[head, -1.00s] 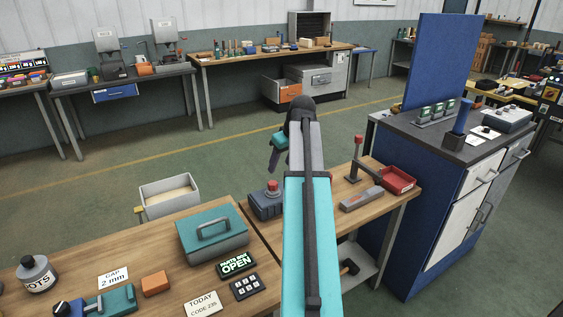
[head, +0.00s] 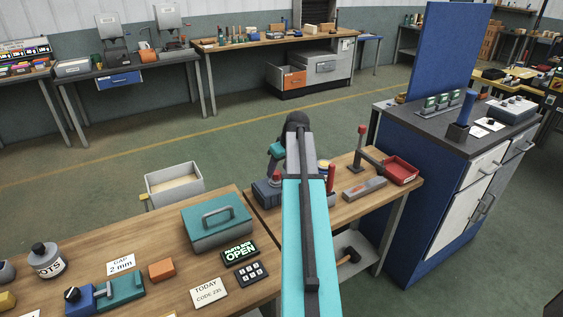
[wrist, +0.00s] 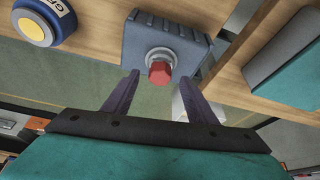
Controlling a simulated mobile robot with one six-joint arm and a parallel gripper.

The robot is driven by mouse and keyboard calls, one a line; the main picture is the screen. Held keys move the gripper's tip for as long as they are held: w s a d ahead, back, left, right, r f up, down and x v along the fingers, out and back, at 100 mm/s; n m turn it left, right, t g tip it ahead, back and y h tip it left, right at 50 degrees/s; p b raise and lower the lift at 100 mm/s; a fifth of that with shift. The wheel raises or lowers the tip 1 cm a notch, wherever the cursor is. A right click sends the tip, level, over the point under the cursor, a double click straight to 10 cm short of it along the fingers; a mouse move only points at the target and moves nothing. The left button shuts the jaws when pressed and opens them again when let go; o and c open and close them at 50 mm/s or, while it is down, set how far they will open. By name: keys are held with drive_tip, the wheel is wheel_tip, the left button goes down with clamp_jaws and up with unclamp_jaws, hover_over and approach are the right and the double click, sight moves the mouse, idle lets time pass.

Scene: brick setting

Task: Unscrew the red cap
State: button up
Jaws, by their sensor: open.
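The red cap (wrist: 160,72) sits on a light round neck on top of a blue-grey block (wrist: 190,45) on the wooden bench. In the head view the cap (head: 275,178) and block (head: 264,194) show just left of my arm. My gripper (wrist: 159,78) is open, its two dark fingers pointing towards the block. In the wrist view the cap appears between the fingertips; I cannot tell whether they are level with it, and no contact shows. In the head view my gripper (head: 272,163) is partly hidden and close above the cap.
A blue round thing with a yellow centre (wrist: 36,30) lies beside the block. A teal case (head: 217,228) stands left on the bench (head: 170,245). Right of my arm are a red upright handle (head: 331,178), a lever tool (head: 366,150) and a red tray (head: 400,171).

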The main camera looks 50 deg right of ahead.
sight(277, 172)
drive_tip(key=shift+p+x, duration=0.4)
drive_tip(key=shift+x, duration=1.65)
drive_tip(key=shift+c, duration=0.3)
drive_tip(key=c, duration=1.2)
drive_tip(key=n, duration=0.2)
drive_tip(key=n+y, duration=0.1)
drive_tip(key=n, duration=0.1)
drive_tip(key=shift+w+d+y, duration=0.1)
drive_tip(key=shift+d+y, duration=0.05)
drive_tip(key=shift+y, duration=0.15)
drive_tip(key=shift+n+y+b, duration=0.4)
drive_tip(key=shift+n+y, duration=0.1)
drive_tip(key=shift+n, duration=0.9)
